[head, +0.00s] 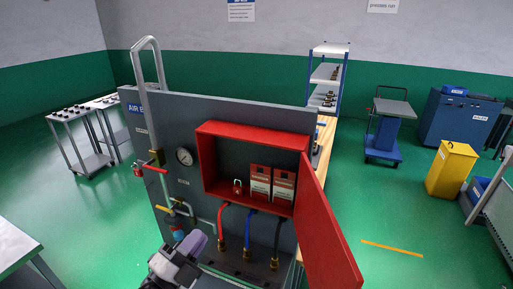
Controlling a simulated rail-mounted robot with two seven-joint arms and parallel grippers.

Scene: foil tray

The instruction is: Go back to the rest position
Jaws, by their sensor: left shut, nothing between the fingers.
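My left gripper (192,244) is at the bottom of the head view, left of centre, in front of the lower part of a grey panel (260,110). It is shut and holds nothing. It is just below the brass and blue pipe fittings (178,233) on the panel; I cannot tell whether it touches them. My right gripper is not in view.
A red box (207,158) on the panel has its door (325,230) swung open to the right. Inside are a red padlock (237,187) and two tags (272,184). A gauge (184,156) and hoses (250,228) are nearby.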

